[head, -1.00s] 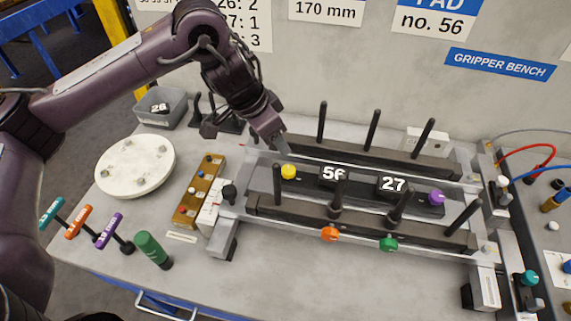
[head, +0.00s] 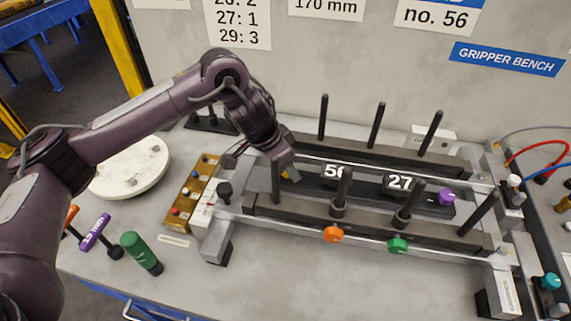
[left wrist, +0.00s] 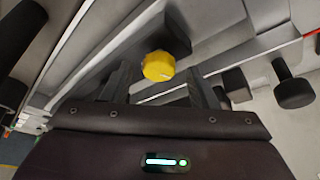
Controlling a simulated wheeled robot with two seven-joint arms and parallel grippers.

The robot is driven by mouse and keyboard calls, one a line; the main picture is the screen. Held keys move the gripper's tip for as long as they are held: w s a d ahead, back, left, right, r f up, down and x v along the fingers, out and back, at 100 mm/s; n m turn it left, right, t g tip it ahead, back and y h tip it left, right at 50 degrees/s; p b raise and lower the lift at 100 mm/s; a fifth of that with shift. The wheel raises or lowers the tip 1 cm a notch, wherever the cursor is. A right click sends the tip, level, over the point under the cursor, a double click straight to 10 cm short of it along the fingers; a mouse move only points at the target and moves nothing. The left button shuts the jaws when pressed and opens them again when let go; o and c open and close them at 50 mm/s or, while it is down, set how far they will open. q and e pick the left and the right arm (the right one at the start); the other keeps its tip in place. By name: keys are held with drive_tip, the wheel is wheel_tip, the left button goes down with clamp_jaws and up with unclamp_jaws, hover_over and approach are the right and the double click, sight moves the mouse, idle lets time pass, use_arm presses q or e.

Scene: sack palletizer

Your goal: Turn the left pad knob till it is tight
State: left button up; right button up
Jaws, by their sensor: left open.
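The yellow knob (head: 286,175) is at the left end of the dark bar that carries the black 56 block (head: 333,171) and 27 block (head: 399,182). My left gripper (head: 289,172) is over it and hides most of it in the head view. In the left wrist view the yellow knob (left wrist: 160,66) shows between the tips of my open left gripper (left wrist: 160,76), with a gap to both fingers. A purple knob (head: 446,197) is at the bar's right end. My right gripper is not in view.
Upright black posts (head: 376,125) stand along both rails near my left gripper. An orange knob (head: 333,234) and a green knob (head: 398,245) are on the front rail. A brass box (head: 190,190) and a round white plate (head: 130,168) lie to the left.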

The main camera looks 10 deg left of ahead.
use_arm(q)
drive_tip(key=shift+d+f, duration=0.1)
drive_tip(key=shift+f, duration=0.2)
drive_tip(key=c, duration=0.9)
drive_tip(key=shift+c, duration=0.2)
